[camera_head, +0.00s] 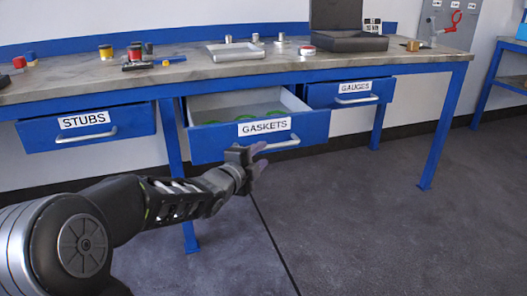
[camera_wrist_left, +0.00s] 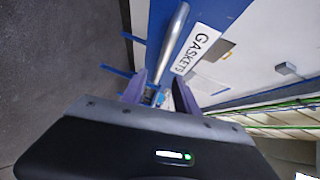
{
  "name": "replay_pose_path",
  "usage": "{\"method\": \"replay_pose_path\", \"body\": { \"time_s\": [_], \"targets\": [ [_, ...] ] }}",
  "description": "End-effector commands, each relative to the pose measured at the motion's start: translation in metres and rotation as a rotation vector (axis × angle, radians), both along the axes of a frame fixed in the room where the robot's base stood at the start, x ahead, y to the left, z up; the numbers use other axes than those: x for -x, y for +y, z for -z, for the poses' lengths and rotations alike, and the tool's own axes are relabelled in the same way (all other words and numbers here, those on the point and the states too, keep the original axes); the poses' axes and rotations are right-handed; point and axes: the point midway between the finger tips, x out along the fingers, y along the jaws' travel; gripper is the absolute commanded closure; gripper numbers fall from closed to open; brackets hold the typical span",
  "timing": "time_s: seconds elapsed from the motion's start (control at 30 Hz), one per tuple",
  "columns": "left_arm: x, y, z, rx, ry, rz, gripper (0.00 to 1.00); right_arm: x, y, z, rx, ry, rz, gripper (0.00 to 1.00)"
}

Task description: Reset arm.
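My left gripper (camera_head: 258,160) is in front of the open GASKETS drawer (camera_head: 222,141), just left of and below the drawer's metal handle (camera_head: 280,146). In the left wrist view the two purple-grey fingers of my left gripper (camera_wrist_left: 158,92) stand apart with a gap between them. The handle (camera_wrist_left: 172,45) shows as a metal bar beyond the fingertips, and nothing is clearly held. The drawer is pulled out, with green gaskets (camera_head: 250,114) inside. My right gripper is in neither view.
The workbench top (camera_head: 180,74) carries a tray (camera_head: 236,52), small metal parts and an open dark case (camera_head: 345,42). Blue legs stand below. The floor (camera_head: 345,215) in front is clear.

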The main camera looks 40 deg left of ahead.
Motion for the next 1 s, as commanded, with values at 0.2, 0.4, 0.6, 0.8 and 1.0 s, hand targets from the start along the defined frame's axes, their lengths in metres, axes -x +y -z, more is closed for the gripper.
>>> {"method": "replay_pose_path", "body": {
  "time_s": [0.2, 0.4, 0.6, 0.8, 1.0],
  "targets": [
    [0.000, 0.000, 0.000, 0.000, 0.000, 0.000, 0.64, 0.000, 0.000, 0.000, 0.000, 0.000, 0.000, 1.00],
    [0.000, 0.000, 0.000, 0.000, 0.000, 0.000, 0.64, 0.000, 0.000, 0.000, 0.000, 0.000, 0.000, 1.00],
    [-0.005, -0.006, 0.015, 0.046, 0.017, 0.004, 0.64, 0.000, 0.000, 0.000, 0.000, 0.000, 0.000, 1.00],
    [-0.019, -0.045, 0.090, 0.295, 0.114, 0.011, 0.64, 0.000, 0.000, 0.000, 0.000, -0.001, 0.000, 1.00],
    [-0.014, -0.126, 0.220, 0.722, 0.325, -0.050, 0.64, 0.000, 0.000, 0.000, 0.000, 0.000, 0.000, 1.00]
  ]
}}
